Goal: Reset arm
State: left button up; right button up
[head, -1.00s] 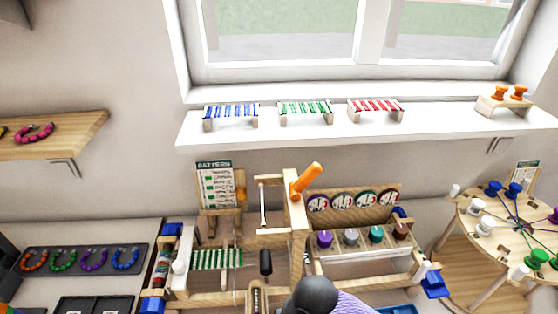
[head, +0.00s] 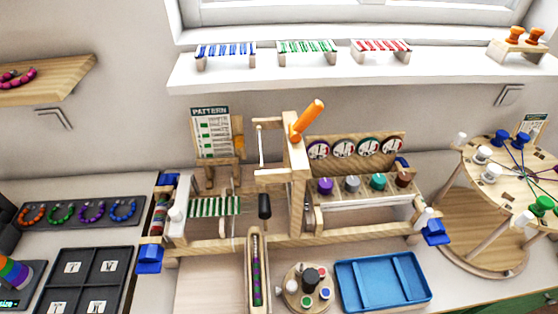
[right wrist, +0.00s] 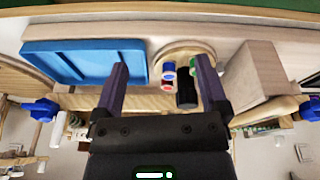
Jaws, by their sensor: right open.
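My right gripper (right wrist: 162,68) shows in the right wrist view with its two dark fingers spread apart and nothing between them. A round wooden stand (right wrist: 184,52) with a black knob and small coloured pieces lies beyond the fingers, partly behind the right one. A blue tray (right wrist: 60,62) is to the left of the fingers. In the head view the blue tray (head: 343,287) and the round stand (head: 291,292) rest on the table in front of the wooden loom frame (head: 340,236). Neither gripper shows in the head view.
An orange-handled lever (head: 307,118) rises from the frame's post. A long narrow wooden piece with coloured beads (head: 257,272) stands left of the round stand. A black compartment tray (head: 81,282) is at the left, and a round wooden peg table (head: 507,172) at the right.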

jog(key=s+d+f+g+b, duration=0.1)
jog(key=s+f+b, duration=0.3)
jog(key=f, duration=0.8)
jog(key=s+f+b, duration=0.4)
jog(key=f+b, duration=0.1)
jog(key=f, duration=0.7)
jog(key=s+d+f+g+b, duration=0.1)
jog(key=s+d+f+b, duration=0.1)
jog(key=s+f, duration=0.6)
jog(key=shift+s+f+n+b, duration=0.15)
jog(key=shift+s+n+b, duration=0.2)
jog(key=shift+b, duration=0.15)
jog(key=shift+d, duration=0.15)
